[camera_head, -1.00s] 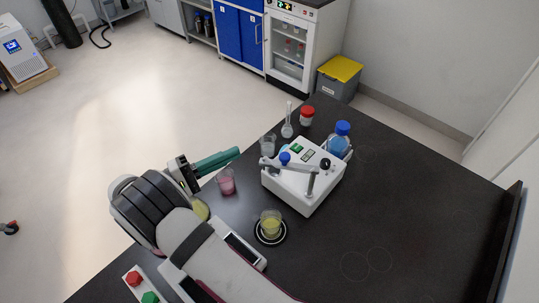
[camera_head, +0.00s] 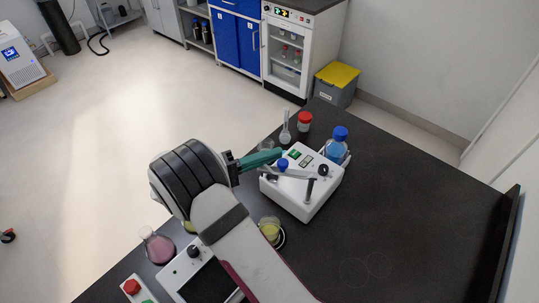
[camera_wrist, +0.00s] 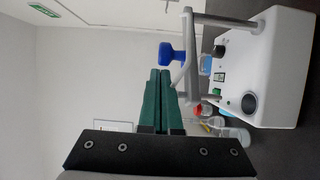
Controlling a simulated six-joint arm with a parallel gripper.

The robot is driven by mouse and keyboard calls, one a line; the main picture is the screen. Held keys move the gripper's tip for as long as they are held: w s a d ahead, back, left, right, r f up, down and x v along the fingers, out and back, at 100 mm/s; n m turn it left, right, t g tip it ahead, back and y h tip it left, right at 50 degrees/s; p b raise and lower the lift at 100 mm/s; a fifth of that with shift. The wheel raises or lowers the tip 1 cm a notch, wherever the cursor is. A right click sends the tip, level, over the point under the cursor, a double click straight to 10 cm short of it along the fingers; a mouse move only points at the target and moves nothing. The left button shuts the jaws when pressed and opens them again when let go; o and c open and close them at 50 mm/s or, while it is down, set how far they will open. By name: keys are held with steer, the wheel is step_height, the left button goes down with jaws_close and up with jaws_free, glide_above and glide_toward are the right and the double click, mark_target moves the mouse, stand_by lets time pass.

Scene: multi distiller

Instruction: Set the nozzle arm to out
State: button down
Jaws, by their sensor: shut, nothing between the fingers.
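The white distiller box (camera_head: 302,200) stands on the black bench in the head view and fills the right of the wrist view (camera_wrist: 282,70). Its grey nozzle arm (camera_head: 300,175) runs across above the box from an upright post. A blue knob (camera_head: 283,163) sits near the arm's left end. In the wrist view, the nozzle arm (camera_wrist: 189,65) is just right of my fingertips, and the blue knob (camera_wrist: 170,55) is just past them. My gripper (camera_head: 281,153), with green fingers, is shut and empty beside the knob; it also shows in the wrist view (camera_wrist: 160,72). Contact cannot be told.
A blue-capped bottle (camera_head: 337,147) stands behind the box. A red-capped jar (camera_head: 304,122) and a clear flask (camera_head: 285,132) stand farther back. A yellow-filled beaker (camera_head: 269,231) is in front. A pink flask (camera_head: 158,248) is at left. The bench's right side is clear.

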mark_target(268, 172)
steer(key=shift+s, duration=0.25)
steer(key=shift+s+a+n+t+y, duration=0.1)
steer(key=shift+s+n+t+y, duration=0.1)
steer(key=shift+n+t+y, duration=0.3)
steer(key=shift+s+a+n+t, duration=0.1)
steer(key=shift+s+n+t, duration=0.25)
steer(key=shift+t, duration=0.25)
steer(key=shift+s+n+t+y, duration=0.25)
steer(key=shift+s+t+y, duration=0.05)
steer(key=shift+t, duration=0.1)
steer(key=s+n+t+y, duration=0.2)
steer(key=t, duration=0.1)
steer(key=shift+s+a, duration=0.1)
steer(key=shift+a, duration=0.05)
steer(key=shift+s+d, duration=0.25)
steer(key=shift+s, duration=0.7)
steer(key=shift+s+d, duration=0.25)
steer(key=shift+s, duration=0.65)
steer(key=shift+s+d, duration=0.15)
